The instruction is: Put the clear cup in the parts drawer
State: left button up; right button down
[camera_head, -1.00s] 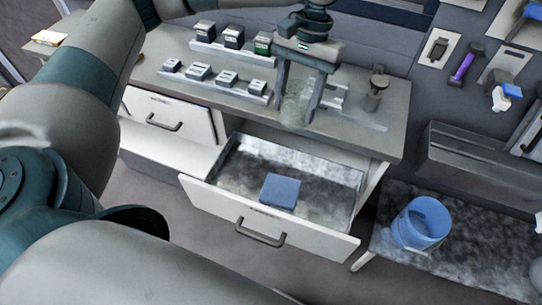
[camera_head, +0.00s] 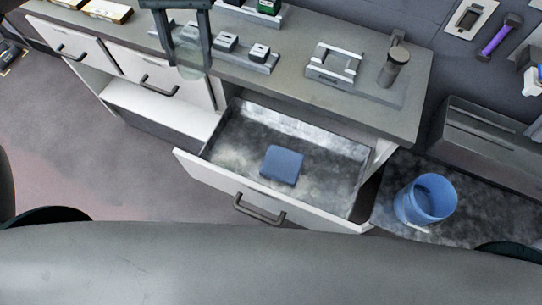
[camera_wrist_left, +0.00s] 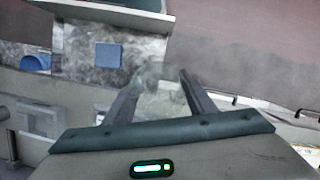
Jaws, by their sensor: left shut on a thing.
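The clear cup (camera_head: 194,72) is see-through and faint. My left gripper (camera_head: 189,52) is shut on it, with a finger on each side, and holds it up at the worktop's front edge, left of the open drawer. In the left wrist view the cup (camera_wrist_left: 160,92) shows between the two fingers (camera_wrist_left: 160,98). The open drawer (camera_head: 305,212), which looks like the parts drawer, is pulled out below the worktop. It has a white front, a dark handle and a mottled grey floor. My right gripper is not in view.
A flat blue block (camera_head: 282,165) lies in the drawer, with bare floor around it. A blue bin (camera_head: 426,199) stands at the right. Closed drawers (camera_head: 160,78) are at the left. A metal fixture (camera_head: 335,66) and a dark cylinder (camera_head: 394,67) stand on the worktop (camera_head: 300,88).

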pick_arm(q)
jog(key=shift+a, duration=0.3)
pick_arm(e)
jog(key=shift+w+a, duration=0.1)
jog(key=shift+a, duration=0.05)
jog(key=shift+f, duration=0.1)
